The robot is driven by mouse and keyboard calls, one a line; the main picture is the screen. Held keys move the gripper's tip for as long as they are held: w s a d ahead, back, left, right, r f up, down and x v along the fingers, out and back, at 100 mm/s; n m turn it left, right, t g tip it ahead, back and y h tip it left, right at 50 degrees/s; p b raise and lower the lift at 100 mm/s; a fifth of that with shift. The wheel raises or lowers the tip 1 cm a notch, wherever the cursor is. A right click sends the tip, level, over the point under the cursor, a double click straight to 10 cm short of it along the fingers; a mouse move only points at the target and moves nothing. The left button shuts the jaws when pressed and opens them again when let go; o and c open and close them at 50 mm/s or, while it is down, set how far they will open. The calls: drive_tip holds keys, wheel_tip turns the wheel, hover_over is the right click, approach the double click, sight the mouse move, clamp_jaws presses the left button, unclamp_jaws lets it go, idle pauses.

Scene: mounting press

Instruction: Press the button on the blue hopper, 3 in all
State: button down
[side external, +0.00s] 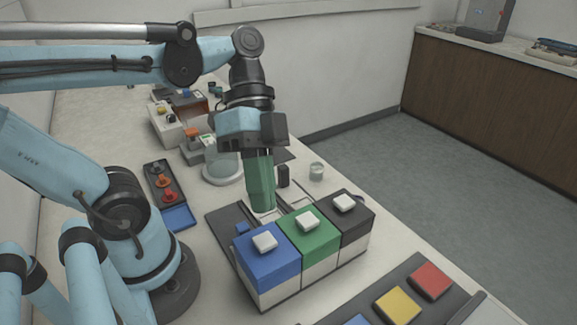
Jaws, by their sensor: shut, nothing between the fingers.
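The blue hopper (281,265) is the left one of three hoppers in a row, with a blue top and a pale lower part. Its white button (265,241) sits on the top and shows clear of the fingers. My gripper (262,208) points down with its green fingers shut and empty. The fingertips appear just above and behind the blue hopper's button in the picture, with a gap to it. From this one view I cannot tell exactly how far apart they are.
The green hopper (311,240) and black hopper (352,222), each with a white button, adjoin on the right. A dark panel with red (431,280) and yellow (397,305) squares lies in front. A tray of red and orange knobs (165,182) and a glass dish (222,173) stand behind.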

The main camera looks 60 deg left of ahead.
sight(265, 237)
drive_tip(key=shift+f, duration=2.5)
drive_tip(key=shift+f, duration=0.15)
drive_tip(key=shift+f, duration=0.3)
drive_tip(key=shift+f, duration=0.45)
idle(0.8)
drive_tip(key=shift+r, duration=0.9)
drive_tip(key=shift+r, duration=2.5)
idle(0.4)
